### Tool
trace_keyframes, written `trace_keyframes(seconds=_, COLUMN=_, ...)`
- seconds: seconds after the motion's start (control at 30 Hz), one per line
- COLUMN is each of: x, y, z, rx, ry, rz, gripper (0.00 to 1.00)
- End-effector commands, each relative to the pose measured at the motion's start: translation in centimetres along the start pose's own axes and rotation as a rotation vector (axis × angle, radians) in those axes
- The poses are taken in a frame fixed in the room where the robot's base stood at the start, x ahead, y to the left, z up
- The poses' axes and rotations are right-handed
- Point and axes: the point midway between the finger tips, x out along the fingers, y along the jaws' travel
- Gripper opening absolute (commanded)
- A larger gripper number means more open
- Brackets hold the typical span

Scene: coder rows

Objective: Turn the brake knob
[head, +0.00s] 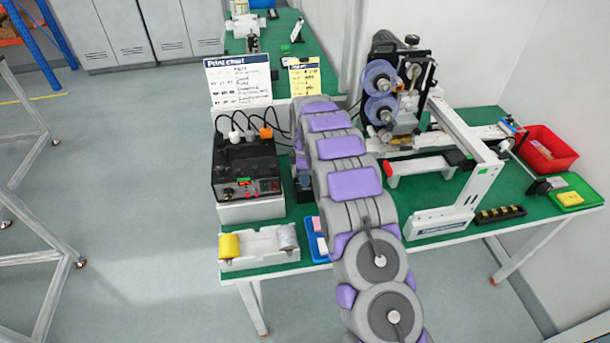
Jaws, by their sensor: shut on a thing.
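The coder machine (400,130) stands on the green bench, with two purple reels (380,92) on its upright and a black knob (412,40) on top. I cannot tell which part is the brake knob; part of the machine is hidden behind my arm. My grey and purple arm reaches from the bottom of the picture up over the bench, to the left of the reels. My gripper does not show; the arm covers the place where its end would be.
A black control box (245,165) with cables stands left of my arm. A white holder (259,249) with yellow and grey rolls is at the front edge. A red bin (545,150) and green tray (577,192) are at the right.

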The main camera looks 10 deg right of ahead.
Motion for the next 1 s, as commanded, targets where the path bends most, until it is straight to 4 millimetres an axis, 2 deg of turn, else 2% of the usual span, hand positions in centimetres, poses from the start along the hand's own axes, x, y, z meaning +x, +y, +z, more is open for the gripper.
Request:
trace_keyframes(seconds=0.03, x=-0.04, y=0.06, z=0.00, rx=0.000, ry=0.000, rz=0.002, gripper=0.10)
trace_keyframes(seconds=0.1, x=-0.04, y=0.07, z=0.00, rx=0.000, ry=0.000, rz=0.002, gripper=0.04)
trace_keyframes(seconds=0.47, x=-0.25, y=0.08, z=0.00, rx=0.063, ry=0.000, rz=0.002, gripper=0.04)
trace_keyframes(seconds=0.67, x=-0.39, y=0.02, z=0.04, rx=0.193, ry=-0.001, rz=-0.001, gripper=0.04)
trace_keyframes(seconds=1.0, x=-0.32, y=0.05, z=0.03, rx=0.508, ry=-0.001, rz=0.000, gripper=0.04)
